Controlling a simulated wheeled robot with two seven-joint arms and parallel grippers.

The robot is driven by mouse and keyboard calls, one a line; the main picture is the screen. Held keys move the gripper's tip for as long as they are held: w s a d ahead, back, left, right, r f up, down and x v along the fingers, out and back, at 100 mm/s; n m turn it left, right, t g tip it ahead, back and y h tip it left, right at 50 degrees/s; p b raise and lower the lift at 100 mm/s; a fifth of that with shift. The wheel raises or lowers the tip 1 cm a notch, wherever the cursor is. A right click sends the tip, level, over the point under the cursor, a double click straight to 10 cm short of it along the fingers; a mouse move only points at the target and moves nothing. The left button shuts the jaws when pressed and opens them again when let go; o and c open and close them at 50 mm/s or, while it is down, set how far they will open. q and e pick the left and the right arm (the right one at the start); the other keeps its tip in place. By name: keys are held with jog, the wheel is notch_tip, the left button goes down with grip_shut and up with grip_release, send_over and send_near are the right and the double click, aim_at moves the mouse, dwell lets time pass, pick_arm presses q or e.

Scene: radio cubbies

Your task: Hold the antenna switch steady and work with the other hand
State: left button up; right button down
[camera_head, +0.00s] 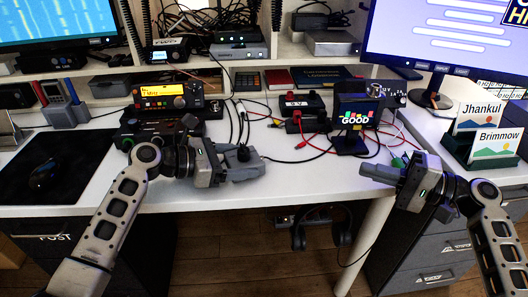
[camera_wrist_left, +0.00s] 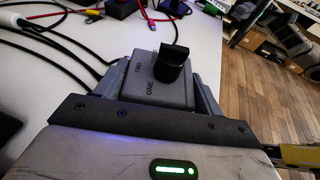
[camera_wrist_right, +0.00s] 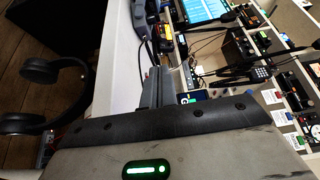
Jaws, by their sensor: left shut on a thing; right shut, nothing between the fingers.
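The antenna switch (camera_wrist_left: 158,80) is a grey box with a black knob (camera_wrist_left: 172,65) on top and the words ONE and TWO on its face. In the head view the switch (camera_head: 243,156) sits at the front of the white desk, with black cables running from its back. My left gripper (camera_head: 248,166) is shut on its sides; the fingers show on both sides of it in the left wrist view. My right gripper (camera_head: 368,170) is shut and empty, held near the desk's front edge, to the right of the switch and apart from it.
A small GOOD display (camera_head: 352,124) stands behind my right gripper. Red and black cables cross the desk behind both grippers. A radio with an orange screen (camera_head: 165,97) is at back left. A card holder (camera_head: 488,150) is at right. Headphones (camera_head: 318,228) hang below the desk.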

send_near(261, 163)
jog(key=w+a+r, duration=0.1)
jog(key=w, duration=0.1)
jog(key=w+a, duration=0.2)
jog(key=w+a+r, duration=0.1)
jog(key=w, duration=0.1)
jog(key=shift+a+r, duration=0.3)
jog(key=shift+a, duration=0.05)
jog(key=shift+s+a, duration=0.2)
jog(key=shift+a, duration=0.4)
jog(key=shift+s+a, duration=0.2)
jog(key=shift+a, duration=0.35)
jog(key=shift+s+a, duration=0.2)
jog(key=shift+a, duration=0.4)
jog(key=shift+f, duration=0.1)
jog(key=shift+s+a+m+t, duration=0.15)
jog(key=shift+a+m+t, duration=0.15)
jog(key=shift+t, duration=0.1)
